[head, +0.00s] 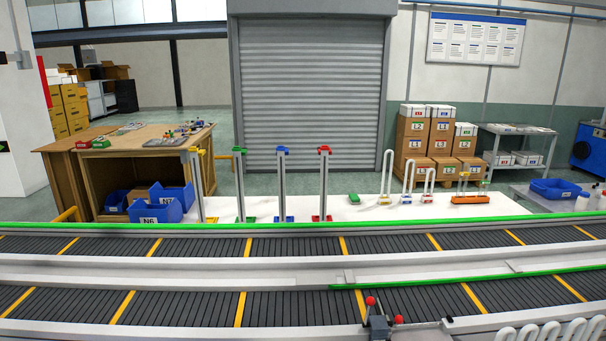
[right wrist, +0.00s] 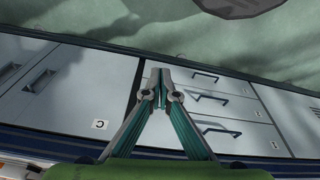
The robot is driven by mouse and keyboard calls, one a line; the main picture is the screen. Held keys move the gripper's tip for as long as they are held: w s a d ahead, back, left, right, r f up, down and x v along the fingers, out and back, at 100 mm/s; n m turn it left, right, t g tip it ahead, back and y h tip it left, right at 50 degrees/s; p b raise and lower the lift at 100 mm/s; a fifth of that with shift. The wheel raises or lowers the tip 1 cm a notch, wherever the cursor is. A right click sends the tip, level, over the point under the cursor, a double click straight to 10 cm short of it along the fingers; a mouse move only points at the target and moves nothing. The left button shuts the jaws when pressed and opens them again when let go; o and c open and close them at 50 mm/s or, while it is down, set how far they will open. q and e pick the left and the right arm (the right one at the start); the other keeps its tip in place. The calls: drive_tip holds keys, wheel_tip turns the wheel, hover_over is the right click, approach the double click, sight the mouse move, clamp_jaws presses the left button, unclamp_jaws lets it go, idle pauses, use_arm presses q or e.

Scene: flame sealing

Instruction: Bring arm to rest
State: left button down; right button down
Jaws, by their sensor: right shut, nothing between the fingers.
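My right gripper (right wrist: 158,76) shows in the right wrist view with its fingertips together and nothing between them. It hangs in front of a grey cabinet (right wrist: 200,103) with dark handles, and I cannot tell how far apart they are. Neither of my grippers shows in the head view. My left gripper is in no view.
Two conveyor belts (head: 200,247) cross the front of the head view. Behind them, a white table (head: 350,210) carries tall coloured stands (head: 283,185), white looped tubes (head: 387,175) and an orange block (head: 470,199). A wooden desk (head: 110,160) stands at the left.

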drive_tip(key=s+d+f+b, duration=0.1)
drive_tip(key=s+f+b, duration=0.1)
drive_tip(key=s+f, duration=0.7)
drive_tip(key=s+d+f+g+b, duration=0.1)
drive_tip(key=s+d+f+b, duration=0.1)
drive_tip(key=s+f, duration=0.7)
wheel_tip(320, 180, down, 8)
drive_tip(key=shift+s+d+r+g+b, duration=0.15)
drive_tip(key=shift+s+g+b, duration=0.15)
drive_tip(key=shift+b, duration=0.3)
